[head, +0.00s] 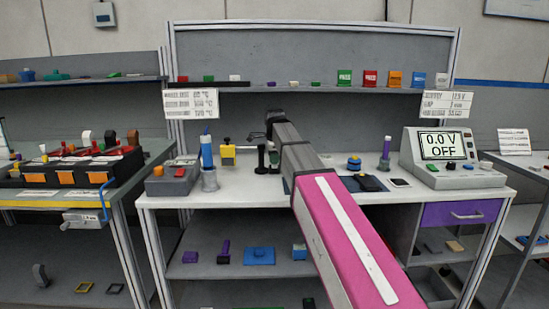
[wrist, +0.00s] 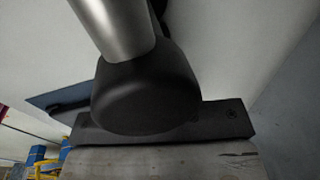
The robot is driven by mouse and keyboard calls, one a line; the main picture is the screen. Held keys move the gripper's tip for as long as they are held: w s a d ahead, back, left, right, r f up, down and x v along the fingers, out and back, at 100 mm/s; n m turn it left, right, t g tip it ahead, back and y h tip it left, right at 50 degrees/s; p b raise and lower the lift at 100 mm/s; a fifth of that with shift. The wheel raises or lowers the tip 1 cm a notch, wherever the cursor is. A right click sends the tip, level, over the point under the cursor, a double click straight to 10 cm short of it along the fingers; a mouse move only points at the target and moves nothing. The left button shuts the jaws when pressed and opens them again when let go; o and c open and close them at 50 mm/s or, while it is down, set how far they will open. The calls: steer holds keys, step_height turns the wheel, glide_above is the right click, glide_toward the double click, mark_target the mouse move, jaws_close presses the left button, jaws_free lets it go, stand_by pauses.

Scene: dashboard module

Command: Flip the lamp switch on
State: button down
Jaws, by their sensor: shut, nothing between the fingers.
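My gripper (head: 273,120) is at the far end of my grey and pink arm, above the back of the white workbench. It is shut and holds nothing. A dark stand (head: 262,156) is beside and below it; I cannot tell whether it is the lamp. In the wrist view a rounded black part (wrist: 147,98) on a metal shaft (wrist: 113,25) fills the middle, in front of a dark bar and a worn grey surface. I cannot tell what this part belongs to. I cannot clearly make out the lamp switch; my arm hides part of the bench.
A grey box with a red button (head: 180,172) and a blue bottle (head: 207,152) stand left on the bench (head: 228,190). A power supply (head: 440,160) reading 0.0 V OFF stands right. A panel with several levers (head: 70,168) is on the left table. A shelf holds small coloured blocks.

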steer(key=shift+w+f, duration=0.1)
steer(key=shift+f, duration=0.1)
stand_by(0.4)
steer(key=shift+s+r, duration=0.2)
steer(key=shift+s, duration=0.65)
steer(key=shift+r, duration=0.1)
